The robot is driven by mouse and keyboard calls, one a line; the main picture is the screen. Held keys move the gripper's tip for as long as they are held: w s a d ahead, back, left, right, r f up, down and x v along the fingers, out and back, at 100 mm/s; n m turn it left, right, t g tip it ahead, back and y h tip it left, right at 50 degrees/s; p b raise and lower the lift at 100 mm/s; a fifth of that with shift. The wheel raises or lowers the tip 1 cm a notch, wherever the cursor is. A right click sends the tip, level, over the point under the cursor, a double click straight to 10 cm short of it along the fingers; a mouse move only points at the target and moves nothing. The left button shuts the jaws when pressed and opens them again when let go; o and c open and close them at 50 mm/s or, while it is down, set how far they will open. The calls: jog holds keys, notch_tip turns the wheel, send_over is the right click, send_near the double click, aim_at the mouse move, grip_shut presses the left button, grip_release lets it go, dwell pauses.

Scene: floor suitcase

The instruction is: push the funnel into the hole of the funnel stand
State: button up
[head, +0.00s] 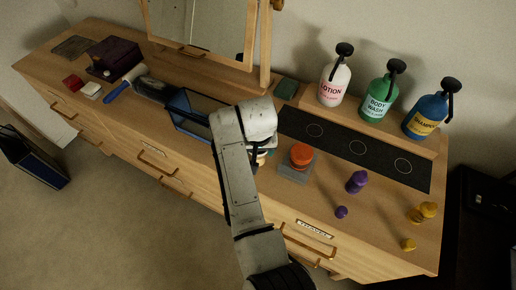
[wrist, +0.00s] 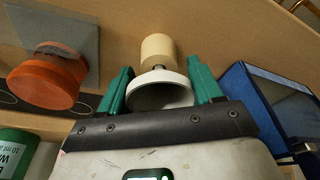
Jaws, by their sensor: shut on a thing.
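In the wrist view, the green fingers of my gripper (wrist: 160,82) stand either side of a round white cup-shaped piece, apparently the funnel (wrist: 162,95), and are shut on it. A beige cylinder (wrist: 157,48), possibly the funnel stand, is just beyond it. A short dark stem shows between them; I cannot tell whether it sits in a hole, as the cylinder's near end is partly hidden. In the head view my arm covers most of the gripper and these pieces, right of the blue box and left of the orange round piece.
The orange piece (head: 301,155) stands on a grey plate (head: 295,172) close by. A blue open box (head: 200,112) is on the other side. Purple (head: 357,181) and yellow (head: 424,212) pieces stand at the right. Pump bottles (head: 378,97) line the back.

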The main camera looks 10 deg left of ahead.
jog(key=o, duration=1.1)
jog(key=shift+c, duration=0.2)
jog(key=b+v, duration=0.1)
jog(key=v, duration=1)
